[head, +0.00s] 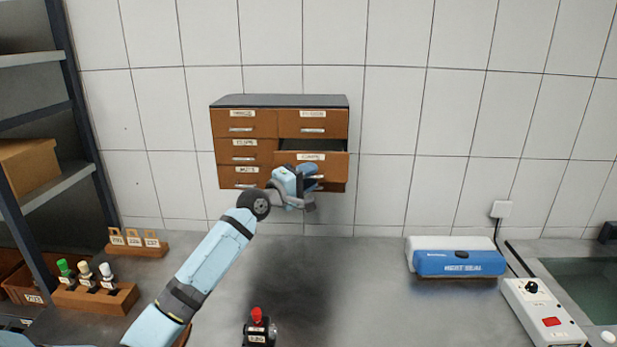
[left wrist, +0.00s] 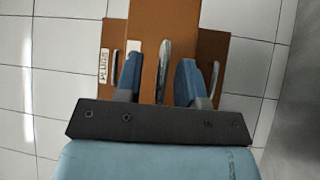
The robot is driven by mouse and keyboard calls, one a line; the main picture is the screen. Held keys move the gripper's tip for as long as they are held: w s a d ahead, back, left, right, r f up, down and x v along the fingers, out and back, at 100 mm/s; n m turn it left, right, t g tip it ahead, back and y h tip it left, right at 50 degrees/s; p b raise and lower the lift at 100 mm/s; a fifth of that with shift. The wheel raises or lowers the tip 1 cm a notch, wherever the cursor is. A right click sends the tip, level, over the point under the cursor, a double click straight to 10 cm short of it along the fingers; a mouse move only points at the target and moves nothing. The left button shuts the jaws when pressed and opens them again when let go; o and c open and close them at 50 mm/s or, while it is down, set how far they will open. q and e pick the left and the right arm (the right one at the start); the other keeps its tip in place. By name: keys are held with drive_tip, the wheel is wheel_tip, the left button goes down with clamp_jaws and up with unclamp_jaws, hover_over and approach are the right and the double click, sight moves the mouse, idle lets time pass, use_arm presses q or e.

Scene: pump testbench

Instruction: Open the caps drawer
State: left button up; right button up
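A brown drawer cabinet (head: 245,122) with two columns of labelled drawers hangs on the tiled wall. The middle drawer of the right column (head: 335,164) is pulled partly out, with a dark gap above its front. Its label is too small to read surely as caps. My left gripper (head: 306,184) is just in front of this drawer and hides part of its front. In the left wrist view, its two fingers (left wrist: 158,85) stand apart on either side of a bar handle (left wrist: 164,65), with gaps to it. My right gripper is not in view.
The bench holds a blue and white boxed device (head: 460,262), a white power strip (head: 543,310) and a red-knobbed part (head: 258,328). Wooden holders (head: 100,297) with several items stand at left, beside a shelf rack (head: 55,185). The bench centre is mostly clear.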

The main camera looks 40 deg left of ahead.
use_arm(q)
drive_tip(key=b+v, duration=0.3)
drive_tip(key=v, duration=1.1)
